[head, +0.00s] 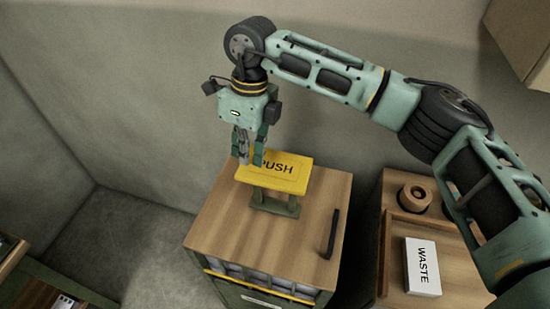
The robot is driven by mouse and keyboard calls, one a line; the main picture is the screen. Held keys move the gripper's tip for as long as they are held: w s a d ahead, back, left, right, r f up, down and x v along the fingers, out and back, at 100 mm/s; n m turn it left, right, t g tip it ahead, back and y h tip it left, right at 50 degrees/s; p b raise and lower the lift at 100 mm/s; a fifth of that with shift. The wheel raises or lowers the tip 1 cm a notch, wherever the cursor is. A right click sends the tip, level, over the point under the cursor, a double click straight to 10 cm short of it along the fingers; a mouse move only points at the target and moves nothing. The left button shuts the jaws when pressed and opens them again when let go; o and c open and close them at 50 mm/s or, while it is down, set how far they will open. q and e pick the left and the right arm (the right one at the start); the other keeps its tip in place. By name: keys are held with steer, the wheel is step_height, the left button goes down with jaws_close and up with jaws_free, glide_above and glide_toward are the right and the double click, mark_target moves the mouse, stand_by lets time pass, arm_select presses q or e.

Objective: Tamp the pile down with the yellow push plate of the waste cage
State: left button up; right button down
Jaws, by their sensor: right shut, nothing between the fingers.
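The yellow push plate (289,174), lettered PUSH, stands on a dark green frame on top of the waste cage (225,228). The cage has a wooden top with a dark bar handle at its right and a yellow strip along its front. My right gripper (247,158) points down at the plate's back left part, its fingers shut and empty. The fingers overlap the plate in the picture; I cannot tell whether they touch it. The pile inside the cage is mostly hidden; only pale grey shapes (262,282) show below the top. My left gripper is out of view.
A wooden cabinet (385,236) at the right carries a white box (422,267) lettered WASTE and a round wooden piece (414,197). A green-edged surface (60,285) is at lower left. Bare floor (140,245) lies left of the cage, with walls behind.

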steer(key=h, duration=0.2)
glide_toward(273, 166)
steer(key=shift+s+m+t, duration=0.1)
steer(key=shift+m+t, duration=0.2)
steer(key=shift+s, duration=0.1)
steer(key=shift+f, duration=0.1)
steer(key=shift+s+d+f+b, duration=0.1)
steer(key=shift+f+b, duration=0.6)
steer(key=shift+f, duration=1.05)
steer(key=shift+s+d+f+b, duration=0.1)
steer(key=shift+f+b, duration=0.55)
steer(key=shift+f, duration=1.05)
